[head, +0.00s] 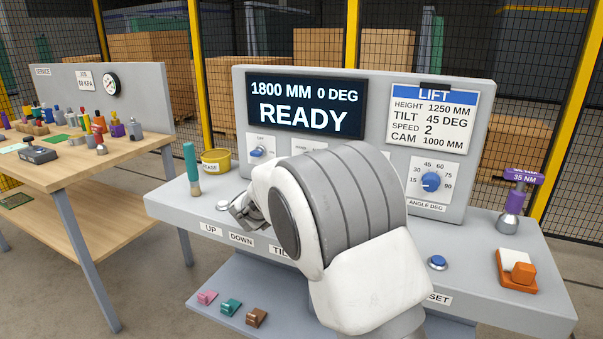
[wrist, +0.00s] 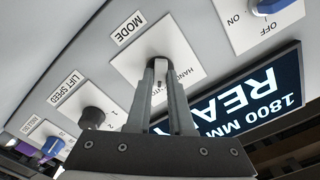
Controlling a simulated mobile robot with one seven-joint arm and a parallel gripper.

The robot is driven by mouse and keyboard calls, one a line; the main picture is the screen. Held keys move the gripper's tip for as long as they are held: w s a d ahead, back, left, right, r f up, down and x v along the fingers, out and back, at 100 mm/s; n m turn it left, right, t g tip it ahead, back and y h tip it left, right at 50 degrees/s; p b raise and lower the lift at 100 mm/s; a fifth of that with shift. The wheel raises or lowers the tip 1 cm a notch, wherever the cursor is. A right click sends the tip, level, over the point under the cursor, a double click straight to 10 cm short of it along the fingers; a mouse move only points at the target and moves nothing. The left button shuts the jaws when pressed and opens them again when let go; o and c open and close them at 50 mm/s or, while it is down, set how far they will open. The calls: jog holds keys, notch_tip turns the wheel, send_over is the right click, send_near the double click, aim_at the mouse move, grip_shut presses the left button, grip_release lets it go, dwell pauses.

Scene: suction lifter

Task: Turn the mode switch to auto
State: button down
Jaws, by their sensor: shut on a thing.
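The mode switch (wrist: 159,66) is a small dark knob on a white plate under the label MODE, seen upside down in the wrist view. The plate reads HAND, and its other word is mostly covered by a finger. My gripper (wrist: 160,72) has its two grey fingers on either side of the knob and is shut on it. The knob's pointer direction is hidden by the fingers. In the head view my arm covers the switch, and only the top of a white plate (head: 308,145) shows. The display (head: 305,105) reads READY, 1800 MM, 0 DEG.
The lift speed knob (wrist: 92,117) is close beside my gripper, with a blue angle knob (head: 431,182) farther along. A blue ON/OFF switch (head: 257,153) is on the other side. A teal-handled tool (head: 191,165) and yellow tub (head: 216,160) stand on the console.

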jog(key=shift+m, duration=0.4)
jog(key=c, duration=0.8)
grip_release()
jog(key=p+v, duration=0.1)
jog(key=v, duration=1.6)
jog(key=shift+s+p, duration=0.2)
jog(key=shift+p, duration=0.2)
jog(key=shift+w+r, duration=0.1)
jog(key=shift+r, duration=0.1)
